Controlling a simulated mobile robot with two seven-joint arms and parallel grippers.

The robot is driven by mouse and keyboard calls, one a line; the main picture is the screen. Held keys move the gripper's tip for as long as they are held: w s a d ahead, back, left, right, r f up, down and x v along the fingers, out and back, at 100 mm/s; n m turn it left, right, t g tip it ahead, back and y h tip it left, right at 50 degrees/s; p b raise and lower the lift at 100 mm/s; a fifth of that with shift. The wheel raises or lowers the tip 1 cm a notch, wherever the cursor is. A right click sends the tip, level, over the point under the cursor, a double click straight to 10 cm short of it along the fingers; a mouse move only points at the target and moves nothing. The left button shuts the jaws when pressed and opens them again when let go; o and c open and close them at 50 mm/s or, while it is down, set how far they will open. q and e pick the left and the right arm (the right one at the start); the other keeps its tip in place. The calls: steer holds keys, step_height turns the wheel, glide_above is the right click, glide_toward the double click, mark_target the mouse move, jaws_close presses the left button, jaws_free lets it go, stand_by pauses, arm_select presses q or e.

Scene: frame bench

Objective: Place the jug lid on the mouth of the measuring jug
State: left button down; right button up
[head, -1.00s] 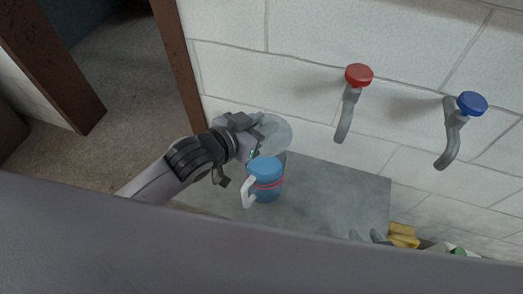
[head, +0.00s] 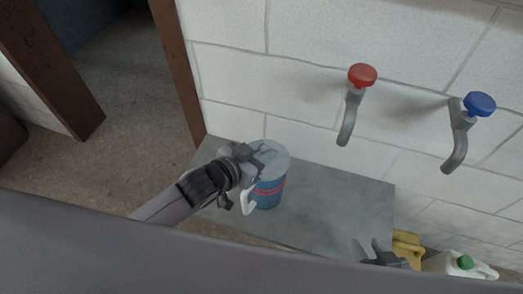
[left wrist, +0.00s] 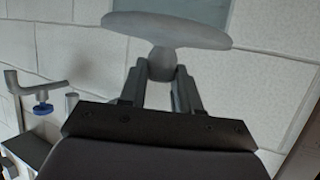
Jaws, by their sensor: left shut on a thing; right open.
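The measuring jug (head: 269,194) is blue with red bands and a white handle (head: 250,203), upright on the grey bench in the head view. The jug lid (head: 272,158) is a pale grey disc that covers the jug's mouth from the head camera. Whether it touches the rim I cannot tell. My left gripper (head: 255,156) is shut on the lid's knob. In the left wrist view the lid (left wrist: 170,30) shows nearly edge-on, its knob between my fingers (left wrist: 160,85); the jug cannot be made out there. My right gripper (head: 376,252) is open and empty at the bench's front right.
The grey bench (head: 335,205) is bare right of the jug. A red-knobbed tap (head: 352,105) and a blue-knobbed tap (head: 464,130) stick out from the block wall. A yellow object (head: 408,249) and a white bottle with a green cap (head: 462,264) stand beyond the bench's right end.

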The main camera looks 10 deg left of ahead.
arm_select(q)
steer(key=c, duration=0.8)
jaws_free()
steer(key=shift+f, duration=0.1)
steer(key=shift+r, duration=0.25)
steer(key=p+v, duration=0.2)
steer(key=v, duration=1)
steer(key=s+a+f+n+y, duration=0.1)
steer(key=s+a+f, duration=0.1)
steer(key=f, duration=0.1)
steer(key=s+a+f+n+g+y, duration=0.1)
steer(key=s+f+y, duration=0.1)
steer(key=f, duration=0.1)
steer(key=s+a+f+n+y, duration=0.1)
steer(key=s+a+f+n, duration=0.1)
steer(key=f, duration=0.2)
steer(key=shift+s+a, duration=0.3)
steer(key=shift+s, duration=0.05)
